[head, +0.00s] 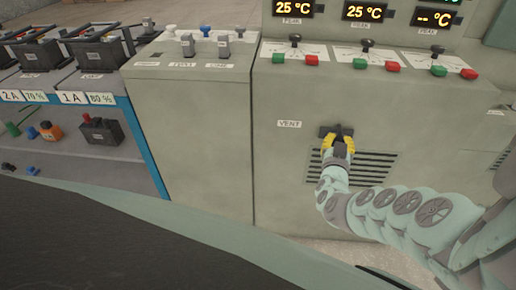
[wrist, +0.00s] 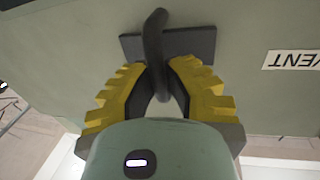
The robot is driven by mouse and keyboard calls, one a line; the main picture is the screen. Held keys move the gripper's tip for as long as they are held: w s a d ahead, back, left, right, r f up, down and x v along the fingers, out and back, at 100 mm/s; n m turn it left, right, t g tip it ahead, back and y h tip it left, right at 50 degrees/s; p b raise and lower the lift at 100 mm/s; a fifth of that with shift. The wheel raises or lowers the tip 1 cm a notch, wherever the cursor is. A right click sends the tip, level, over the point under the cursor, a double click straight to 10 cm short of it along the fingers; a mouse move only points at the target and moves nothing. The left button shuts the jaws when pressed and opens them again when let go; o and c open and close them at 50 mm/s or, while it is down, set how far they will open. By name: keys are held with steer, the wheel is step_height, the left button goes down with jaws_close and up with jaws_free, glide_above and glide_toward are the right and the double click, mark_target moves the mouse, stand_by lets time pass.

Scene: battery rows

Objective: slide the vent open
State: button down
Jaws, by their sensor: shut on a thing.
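The vent (head: 379,164) is a slotted grille on the front of the grey-green cabinet, beside a "VENT" label (head: 289,124). That label shows upside down in the wrist view (wrist: 292,60). A dark handle (wrist: 153,35) stands out from a dark plate (wrist: 198,43) at the vent's upper left. My gripper (head: 340,138), with yellow ridged fingers, is shut on the handle; in the wrist view the fingers (wrist: 163,85) lie on both sides of it. The gripper and arm hide part of the grille's left side, and dark slots show to their right.
Above the vent, the cabinet top carries black levers (head: 367,44) with green and red buttons (head: 392,66), under temperature displays (head: 365,12). A lower cabinet with small levers (head: 223,46) stands to the left. Battery rows (head: 97,50) are farther left.

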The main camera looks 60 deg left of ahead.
steer(key=w+d, duration=0.2)
steer(key=w, duration=0.1)
steer(key=w+d, duration=0.3)
steer(key=w+d+b, duration=0.1)
steer(key=w+d, duration=0.2)
steer(key=shift+w+f, duration=0.1)
steer(key=shift+w, duration=0.1)
steer(key=c, duration=1.1)
jaws_free()
steer(key=shift+w+d, duration=0.1)
steer(key=shift+d, duration=0.05)
steer(key=shift+c, duration=0.2)
steer(key=shift+o, duration=0.7)
steer(key=shift+s, duration=0.2)
steer(key=v, duration=0.7)
